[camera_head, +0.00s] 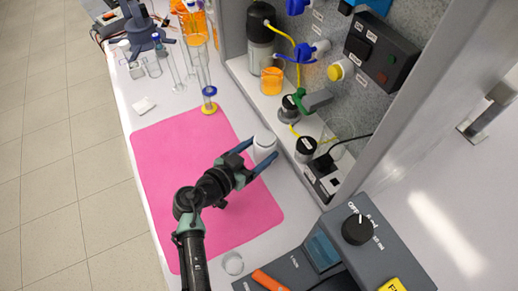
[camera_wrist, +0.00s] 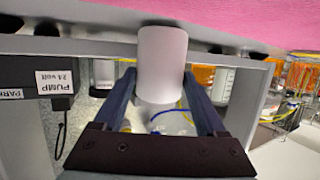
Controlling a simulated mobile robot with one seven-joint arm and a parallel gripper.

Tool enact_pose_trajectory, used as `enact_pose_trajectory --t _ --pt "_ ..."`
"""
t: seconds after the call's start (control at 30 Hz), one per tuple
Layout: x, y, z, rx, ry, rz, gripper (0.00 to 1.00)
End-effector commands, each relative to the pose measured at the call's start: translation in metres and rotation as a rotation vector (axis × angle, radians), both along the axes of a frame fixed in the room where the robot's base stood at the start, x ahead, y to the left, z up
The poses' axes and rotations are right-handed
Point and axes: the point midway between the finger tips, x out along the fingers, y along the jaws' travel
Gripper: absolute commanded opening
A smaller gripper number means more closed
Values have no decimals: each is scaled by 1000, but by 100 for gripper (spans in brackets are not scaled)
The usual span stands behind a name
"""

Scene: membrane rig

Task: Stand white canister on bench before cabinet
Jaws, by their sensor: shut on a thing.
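The white canister (camera_head: 264,147) is between the two blue fingers of my gripper (camera_head: 255,158) in the head view. In the wrist view the canister (camera_wrist: 162,62) fills the space between the fingertips of my gripper (camera_wrist: 160,85), which is shut on it. It is beside the right edge of the pink mat (camera_head: 180,160), in front of the open cabinet (camera_head: 285,160). I cannot tell whether its base touches the white bench (camera_head: 115,85). Its lower part is partly hidden by the fingers in the head view.
Inside the cabinet stand a black-capped container (camera_head: 306,147), a beaker of orange liquid (camera_head: 271,80) and a green-handled valve (camera_head: 312,101). A tall glass cylinder (camera_head: 205,85) stands behind the mat. A grey device with a black knob (camera_head: 357,229) is at front right. The mat's left part is clear.

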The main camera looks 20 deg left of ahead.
Motion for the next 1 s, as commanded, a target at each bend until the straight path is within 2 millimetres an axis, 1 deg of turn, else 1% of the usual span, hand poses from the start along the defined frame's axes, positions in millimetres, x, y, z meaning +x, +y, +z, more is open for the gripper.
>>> enact_pose_trajectory --t 0.4,0.43,0.53,0.57,0.83,0.93,1.0 --pt "0 0 -7 -1 -2 0 2" --pt "0 0 -6 -1 -2 0 79" --pt "0 0 -5 0 -1 0 97" --pt "0 0 -5 0 -1 0 100" --pt "-2 0 -7 -1 1 0 100" --pt "-8 2 -5 -1 -1 0 100" --pt "-17 5 -2 -1 -2 2 100"
